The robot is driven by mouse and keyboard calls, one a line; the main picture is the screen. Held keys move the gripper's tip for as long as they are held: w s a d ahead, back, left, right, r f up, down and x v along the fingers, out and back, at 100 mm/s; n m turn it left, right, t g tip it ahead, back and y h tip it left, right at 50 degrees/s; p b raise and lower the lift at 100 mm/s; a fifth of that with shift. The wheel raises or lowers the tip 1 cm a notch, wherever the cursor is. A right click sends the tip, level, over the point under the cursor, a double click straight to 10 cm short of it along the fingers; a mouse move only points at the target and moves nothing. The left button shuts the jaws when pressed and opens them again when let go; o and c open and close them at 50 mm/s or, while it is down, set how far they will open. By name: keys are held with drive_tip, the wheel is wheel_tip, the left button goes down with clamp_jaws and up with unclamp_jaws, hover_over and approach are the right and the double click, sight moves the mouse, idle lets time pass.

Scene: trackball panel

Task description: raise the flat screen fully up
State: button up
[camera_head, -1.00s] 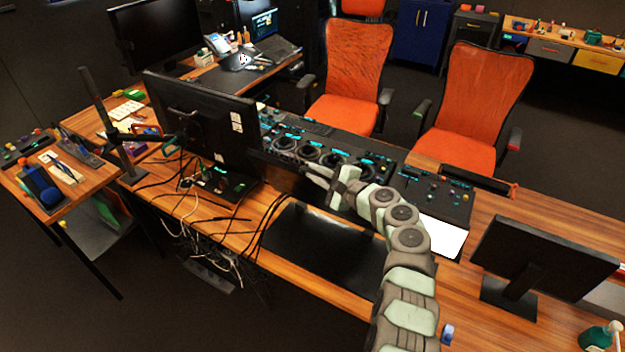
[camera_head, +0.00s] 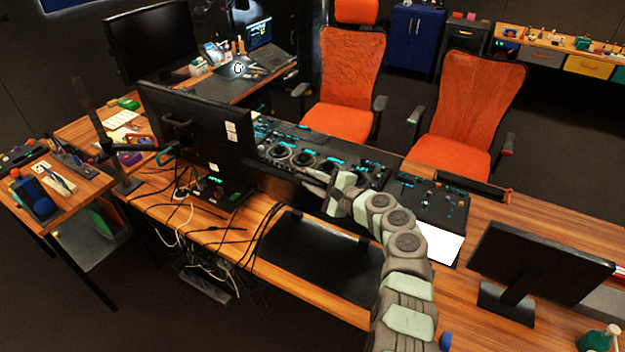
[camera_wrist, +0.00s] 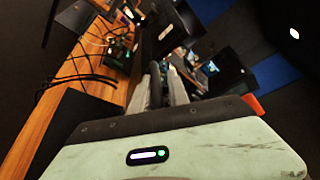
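A black flat panel (camera_head: 318,256) lies low on the wooden desk behind the control console, in the middle of the head view. It looks like the flat screen folded down, but its screen face does not show. In the wrist view, a dark flat surface that may be it (camera_wrist: 72,125) shows at the lower left. My gripper (camera_head: 308,181) is above the far edge of this panel, beside the back of the console. Its fingers look slightly apart in the head view, with nothing seen between them. In the wrist view the fingers (camera_wrist: 163,85) point away, over the desk.
A large monitor (camera_head: 200,125) stands left of my gripper, with loose cables (camera_head: 190,190) on the desk behind it. The console (camera_head: 325,160) lies beyond my gripper. Another monitor (camera_head: 540,262) stands at the right. Two orange chairs (camera_head: 350,85) are behind the console.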

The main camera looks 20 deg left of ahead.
drive_tip(key=p+v, duration=0.2)
drive_tip(key=v, duration=0.8)
drive_tip(key=shift+s+d, duration=0.2)
drive_tip(key=shift+d, duration=0.15)
drive_tip(key=shift+r, duration=0.1)
